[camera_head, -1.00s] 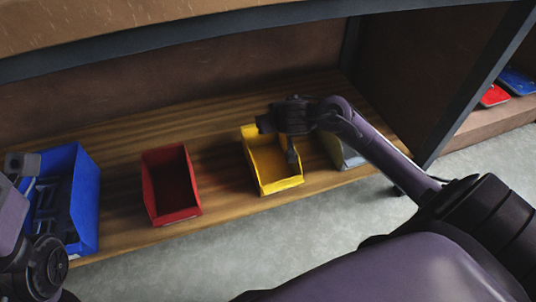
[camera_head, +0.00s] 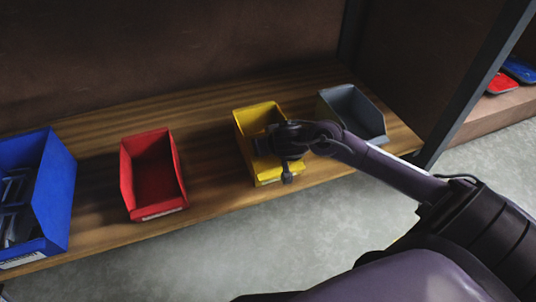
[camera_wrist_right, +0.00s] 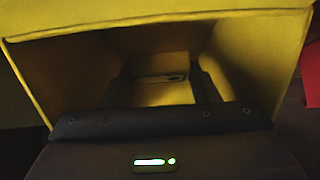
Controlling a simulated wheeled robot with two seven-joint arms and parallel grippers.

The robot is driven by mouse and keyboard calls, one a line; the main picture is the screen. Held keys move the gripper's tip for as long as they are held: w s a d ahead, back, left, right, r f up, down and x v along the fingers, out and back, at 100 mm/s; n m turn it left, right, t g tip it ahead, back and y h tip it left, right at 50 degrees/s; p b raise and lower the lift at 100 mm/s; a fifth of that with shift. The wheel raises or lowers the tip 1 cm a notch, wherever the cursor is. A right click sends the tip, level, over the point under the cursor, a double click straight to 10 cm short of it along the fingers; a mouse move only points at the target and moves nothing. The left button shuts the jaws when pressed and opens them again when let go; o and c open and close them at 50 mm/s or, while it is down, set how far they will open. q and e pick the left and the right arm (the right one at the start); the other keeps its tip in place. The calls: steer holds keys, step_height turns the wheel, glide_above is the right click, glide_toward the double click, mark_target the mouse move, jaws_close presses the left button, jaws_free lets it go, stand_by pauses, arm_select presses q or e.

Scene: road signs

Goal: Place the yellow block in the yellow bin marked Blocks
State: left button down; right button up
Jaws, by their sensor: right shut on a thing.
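The yellow bin (camera_head: 243,128) stands on the wooden shelf; its walls also frame the right wrist view (camera_wrist_right: 150,22). My right gripper (camera_head: 274,156) is over and partly in the bin's opening, hiding part of its inside. In the right wrist view, its two dark fingers (camera_wrist_right: 162,84) reach into the bin and are shut on a yellow block (camera_wrist_right: 158,64). The block is dim against the yellow walls, and I cannot tell whether it touches the bin floor. In the head view the block is hidden by the gripper. My left gripper is not in view.
A red bin (camera_head: 128,178) and a blue bin (camera_head: 58,195) holding grey items stand to the left on the shelf (camera_head: 95,180). A grey bin (camera_head: 365,110) stands close on the right. A dark upright post (camera_head: 465,95) borders the shelf on the right.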

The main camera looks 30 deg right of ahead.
step_height(320, 180, down, 4)
steer(key=shift+r+b, duration=0.25)
steer(key=shift+b, duration=0.9)
steer(key=shift+r, duration=0.15)
steer(key=o, duration=1.1)
steer(key=shift+f, duration=0.2)
steer(key=shift+c, duration=0.2)
